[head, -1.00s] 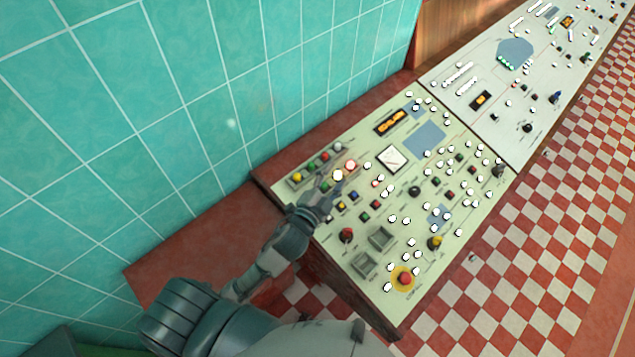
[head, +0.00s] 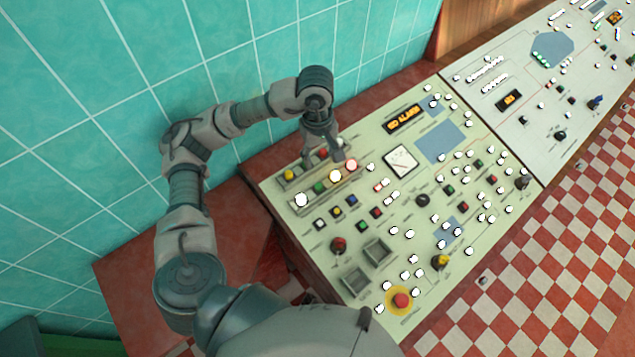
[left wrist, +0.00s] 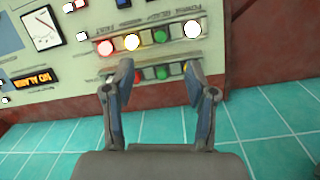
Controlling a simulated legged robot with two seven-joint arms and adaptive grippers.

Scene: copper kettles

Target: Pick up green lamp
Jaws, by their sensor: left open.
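Two rows of coloured lamps sit at the left end of the console. A green lamp (head: 319,188) shows in the nearer row, between a white and a yellow lamp; it also shows in the left wrist view (left wrist: 160,36). Another green lamp (left wrist: 162,72) is in the row by the wall, seen between my fingers in the left wrist view; my gripper hides it in the head view. My left gripper (head: 323,158) is open and empty over the wall-side row, pointing down; its fingers (left wrist: 158,70) flank that green lamp. Contact cannot be told. My right gripper is not in view.
A red lamp (head: 322,152) and a yellow lamp (head: 288,175) sit in the same row. A gauge (head: 400,161) and several buttons fill the panel to the right. The teal tiled wall (head: 150,70) rises close behind my left arm.

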